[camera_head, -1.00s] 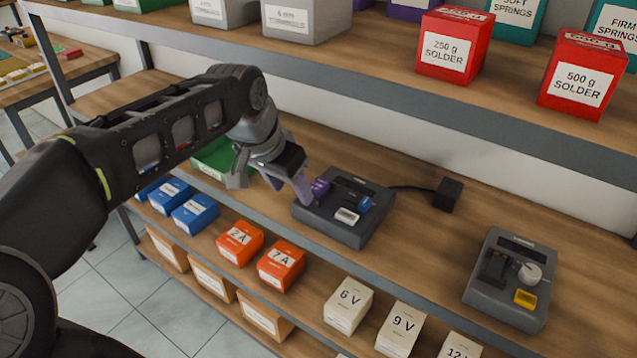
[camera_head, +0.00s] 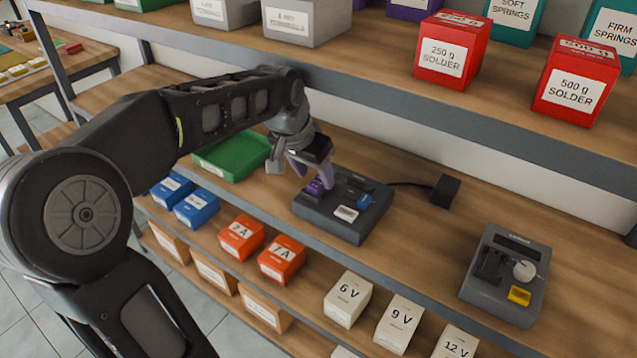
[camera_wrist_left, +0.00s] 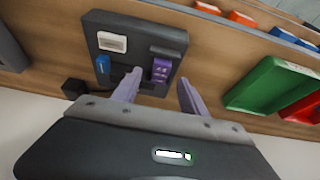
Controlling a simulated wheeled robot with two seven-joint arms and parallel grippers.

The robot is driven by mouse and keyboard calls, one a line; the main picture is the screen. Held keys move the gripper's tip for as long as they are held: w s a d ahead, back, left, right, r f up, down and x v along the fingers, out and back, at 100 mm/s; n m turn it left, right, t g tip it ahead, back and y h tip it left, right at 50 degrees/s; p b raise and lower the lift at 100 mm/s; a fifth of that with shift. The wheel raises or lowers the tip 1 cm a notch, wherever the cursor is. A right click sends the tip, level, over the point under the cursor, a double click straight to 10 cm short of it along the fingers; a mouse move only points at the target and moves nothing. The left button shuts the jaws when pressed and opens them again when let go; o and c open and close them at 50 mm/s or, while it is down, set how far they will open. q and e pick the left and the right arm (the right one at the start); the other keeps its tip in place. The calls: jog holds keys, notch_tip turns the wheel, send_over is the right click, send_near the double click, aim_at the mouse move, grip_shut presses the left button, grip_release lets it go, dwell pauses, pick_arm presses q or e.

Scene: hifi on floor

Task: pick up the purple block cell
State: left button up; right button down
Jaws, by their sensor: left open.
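The purple block cell (camera_head: 315,187) sits in the dark grey device (camera_head: 335,222) on the middle shelf; some of it is hidden by my fingers in the head view. In the left wrist view the purple block (camera_wrist_left: 161,69) has white marks on it and lies near one end of the device (camera_wrist_left: 135,37). My left gripper (camera_head: 312,175) is open just over the block. In the wrist view its two pale purple fingers (camera_wrist_left: 159,80) are apart, one on each side of the block's line; contact cannot be told. My right gripper is not in view.
A blue cell (camera_head: 364,201) and a white block (camera_head: 346,214) sit in the same device. A black adapter (camera_head: 446,191) is cabled behind it. A green tray (camera_head: 232,158) lies left. A second device (camera_head: 505,275) stands right. The upper shelf (camera_head: 380,85) overhangs; bare wood lies between devices.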

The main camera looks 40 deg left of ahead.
aim_at(318, 185)
pick_arm(q)
jog(key=shift+x, duration=1.2)
jog(key=shift+c, duration=0.3)
grip_shut()
